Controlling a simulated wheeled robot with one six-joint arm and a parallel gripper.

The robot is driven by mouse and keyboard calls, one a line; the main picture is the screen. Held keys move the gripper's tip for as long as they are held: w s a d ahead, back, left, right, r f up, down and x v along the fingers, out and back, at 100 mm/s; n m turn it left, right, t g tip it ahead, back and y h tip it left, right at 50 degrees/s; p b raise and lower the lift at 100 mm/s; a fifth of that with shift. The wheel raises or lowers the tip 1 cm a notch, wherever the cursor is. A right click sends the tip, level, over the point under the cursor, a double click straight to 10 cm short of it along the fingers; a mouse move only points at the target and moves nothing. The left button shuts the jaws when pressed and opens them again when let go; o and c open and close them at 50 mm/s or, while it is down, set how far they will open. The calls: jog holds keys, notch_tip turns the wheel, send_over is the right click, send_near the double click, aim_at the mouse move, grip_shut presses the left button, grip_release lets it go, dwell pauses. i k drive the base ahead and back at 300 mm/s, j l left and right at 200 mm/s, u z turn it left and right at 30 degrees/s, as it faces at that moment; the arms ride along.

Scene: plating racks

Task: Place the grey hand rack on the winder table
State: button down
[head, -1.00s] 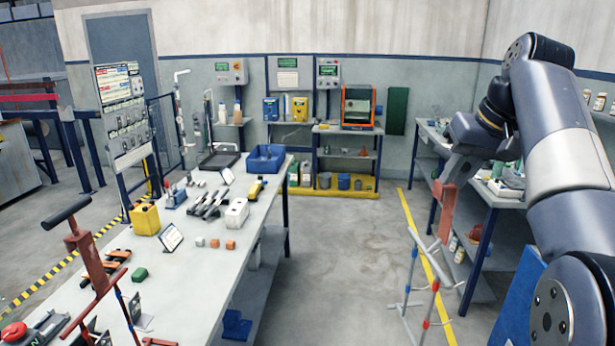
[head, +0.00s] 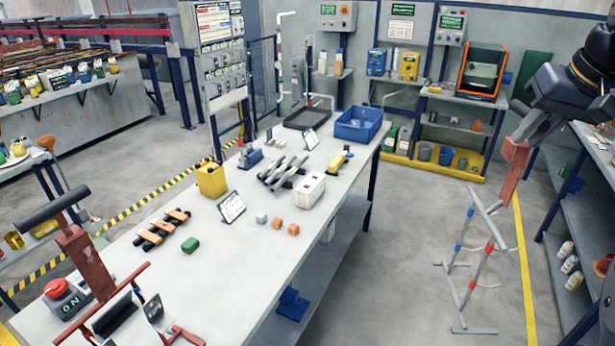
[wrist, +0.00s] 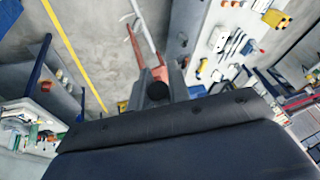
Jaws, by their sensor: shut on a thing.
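The grey hand rack (head: 514,166) hangs from my gripper (head: 527,128) at the right of the head view. It has a red-brown upper plate, grey bars and legs, and small red and blue bands. My gripper is shut on its top, and the rack hangs over the aisle floor, apart from the table. In the wrist view, my gripper (wrist: 158,88) holds the red-brown part of the rack (wrist: 136,48). The long pale table (head: 232,268), which I take for the winder table, stands left of the rack. A red-brown post with a black crossbar (head: 80,250) stands at its near left end.
The table holds a yellow container (head: 211,180), a tablet (head: 232,207), small blocks, tools and a blue bin (head: 358,125). Its front right part looks bare. A shelf bench (head: 590,210) stands at the right. Grey floor with a yellow line (head: 522,260) lies between.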

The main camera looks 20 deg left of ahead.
aim_at(233, 278)
jog(key=i+u, duration=0.2)
jog(key=u, duration=0.15)
jog(key=i+u, duration=0.2)
jog(key=u, duration=0.15)
jog(key=i+u, duration=0.5)
jog(key=u, duration=0.3)
jog(key=i+u, duration=0.2)
jog(key=u, duration=0.3)
jog(key=i+u, duration=0.1)
jog(key=i+j, duration=0.05)
jog(key=i, duration=0.05)
